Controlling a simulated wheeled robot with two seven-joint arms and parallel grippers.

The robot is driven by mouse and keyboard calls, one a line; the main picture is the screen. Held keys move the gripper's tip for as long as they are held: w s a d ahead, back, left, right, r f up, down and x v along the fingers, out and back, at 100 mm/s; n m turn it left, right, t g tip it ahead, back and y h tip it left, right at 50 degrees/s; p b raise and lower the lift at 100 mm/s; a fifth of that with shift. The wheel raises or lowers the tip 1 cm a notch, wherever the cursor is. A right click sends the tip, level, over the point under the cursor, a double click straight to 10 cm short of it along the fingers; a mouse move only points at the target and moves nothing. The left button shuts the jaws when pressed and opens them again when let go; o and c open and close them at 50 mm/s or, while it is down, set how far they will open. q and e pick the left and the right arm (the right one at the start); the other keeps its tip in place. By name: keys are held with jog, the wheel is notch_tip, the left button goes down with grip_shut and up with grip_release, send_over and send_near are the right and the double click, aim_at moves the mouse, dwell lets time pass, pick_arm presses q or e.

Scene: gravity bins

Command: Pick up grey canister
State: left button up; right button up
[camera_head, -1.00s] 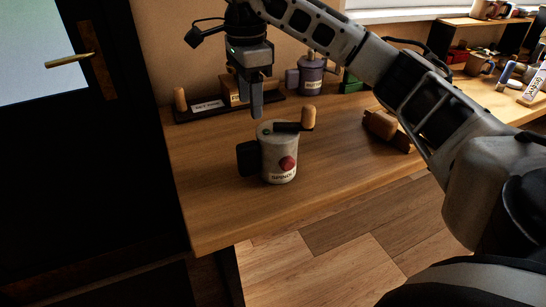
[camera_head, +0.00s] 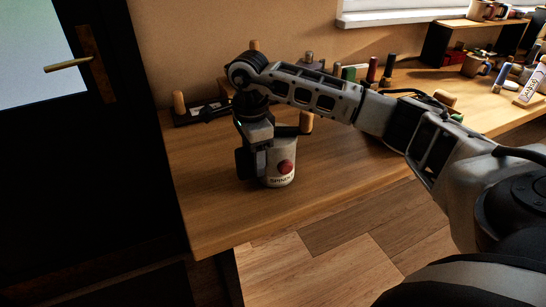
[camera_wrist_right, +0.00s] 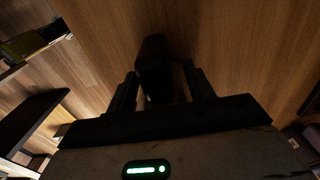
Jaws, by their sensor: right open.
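The grey canister (camera_head: 284,178) stands upright on the wooden table, with a red mark and a label on its front. Its black side handle (camera_head: 242,164) is on the left, and a crank with a wooden knob (camera_head: 306,123) is on top. My right gripper (camera_head: 257,163) points down at the canister's left side and hides part of it. In the right wrist view, the fingers of my right gripper (camera_wrist_right: 163,88) are apart, with the black handle (camera_wrist_right: 154,62) between them. Contact cannot be told. My left gripper is not in view.
The table (camera_head: 215,225) is clear in front of the canister. A dark rack with a wooden knob (camera_head: 179,103) stands behind it at the left. Several bottles and a shelf (camera_head: 455,45) are at the back right. A dark door (camera_head: 60,160) is at the left.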

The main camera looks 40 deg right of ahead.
grip_shut()
jog(key=shift+r, duration=0.1)
